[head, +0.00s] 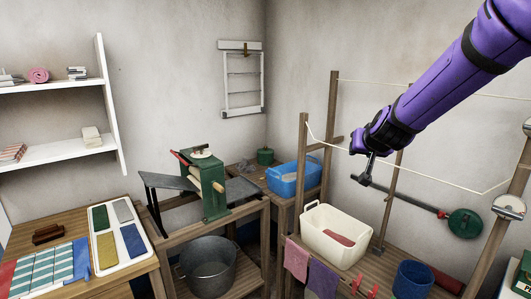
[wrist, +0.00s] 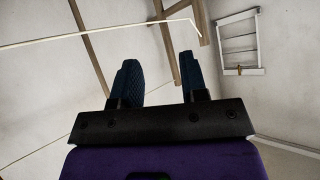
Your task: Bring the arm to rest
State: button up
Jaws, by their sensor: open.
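My purple arm (head: 440,80) reaches in from the upper right of the head view, slanting down to the left. My gripper (head: 363,178) hangs at its end, in front of the back wall and above the cream tub. In the wrist view my gripper (wrist: 160,62) shows two dark, ridged fingers standing well apart, with nothing between them. It is open and empty. I see no contact between the fingers and anything around them.
A cord (head: 430,178) strung between wooden posts (head: 303,160) runs close to my gripper. A cream tub (head: 335,236) and a blue bucket (head: 413,281) stand below. A green wringer (head: 205,185) stands left, and a wall rack (head: 242,85) hangs behind.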

jog(key=s+r+n+g+y, duration=0.1)
jog(key=s+r, duration=0.2)
jog(key=s, duration=0.6)
jog(key=s+r+n+g+y, duration=0.15)
jog(key=s+r, duration=0.25)
jog(key=s, duration=0.5)
jog(key=s+d+f+g+h, duration=0.1)
jog(key=s+d, duration=0.1)
jog(key=s, duration=0.8)
jog(key=s+d+f+g+h, duration=0.1)
jog(key=s+g, duration=0.1)
jog(key=s, duration=0.8)
jog(key=shift+s+d+m, duration=0.2)
jog(key=shift+d+m, duration=0.15)
jog(key=shift+d, duration=0.05)
jog(key=shift+g, duration=0.25)
